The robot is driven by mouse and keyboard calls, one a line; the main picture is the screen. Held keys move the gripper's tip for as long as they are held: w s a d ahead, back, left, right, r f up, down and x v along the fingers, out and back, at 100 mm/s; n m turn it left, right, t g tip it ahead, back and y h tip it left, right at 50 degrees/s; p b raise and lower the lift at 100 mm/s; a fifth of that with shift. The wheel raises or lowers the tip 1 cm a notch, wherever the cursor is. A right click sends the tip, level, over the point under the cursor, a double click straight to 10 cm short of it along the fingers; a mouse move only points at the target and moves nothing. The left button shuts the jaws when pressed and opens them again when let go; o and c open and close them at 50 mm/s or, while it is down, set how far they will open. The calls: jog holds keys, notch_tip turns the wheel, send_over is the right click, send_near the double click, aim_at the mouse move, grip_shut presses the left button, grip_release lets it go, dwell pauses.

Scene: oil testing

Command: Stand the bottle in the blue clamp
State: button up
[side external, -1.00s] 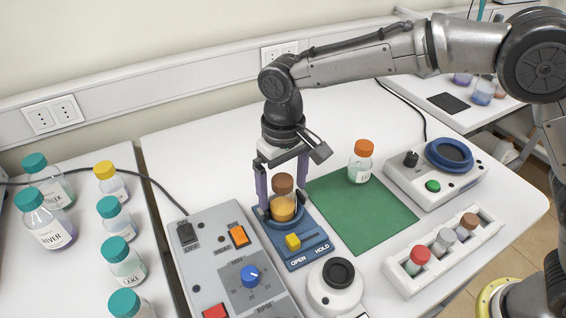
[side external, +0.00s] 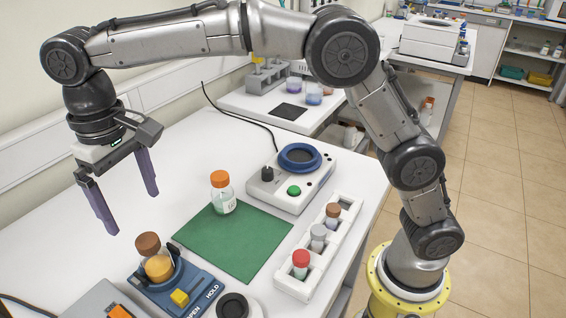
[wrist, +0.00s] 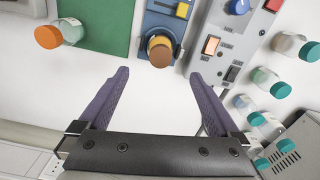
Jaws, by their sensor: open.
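The blue clamp (side external: 200,282) sits on the table and has a yellow slider (side external: 180,297) on the side marked OPEN. A brown-capped bottle (side external: 158,268) of amber liquid stands in the clamp's ring, between its dark jaws. In the wrist view its brown cap (wrist: 160,50) hides most of the bottle. My gripper (side external: 133,213) is open and empty, raised above and behind the clamp. In the wrist view my gripper's fingers (wrist: 158,73) are spread, with nothing between them; the bottle is beyond their tips.
An orange-capped bottle (side external: 222,195) stands on the green mat (side external: 245,240). A device with a blue ring (side external: 300,158) and a white rack of capped vials (side external: 318,250) are to the right. A grey control box (wrist: 228,45) is beside the clamp. Several teal-capped bottles (wrist: 268,80) stand beyond it.

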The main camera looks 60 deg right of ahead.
jog(key=s+d+r+m+t, duration=0.1)
jog(key=s+d+r, duration=0.25)
jog(key=d, duration=0.55)
jog(key=s+d+r+t, duration=0.1)
jog(key=s+d+r, duration=0.1)
jog(key=s+d, duration=0.45)
jog(key=s+d+f+t, duration=0.1)
jog(key=s+d+f, duration=0.2)
jog(key=s+d, duration=0.3)
jog(key=s+d+f+t, duration=0.2)
jog(key=s+d+f, duration=0.2)
jog(key=s+d, duration=0.2)
jog(key=s, duration=0.2)
jog(key=shift+s+f+m+t, duration=0.15)
jog(key=shift+s+m+t, duration=0.15)
jog(key=shift+m, duration=0.1)
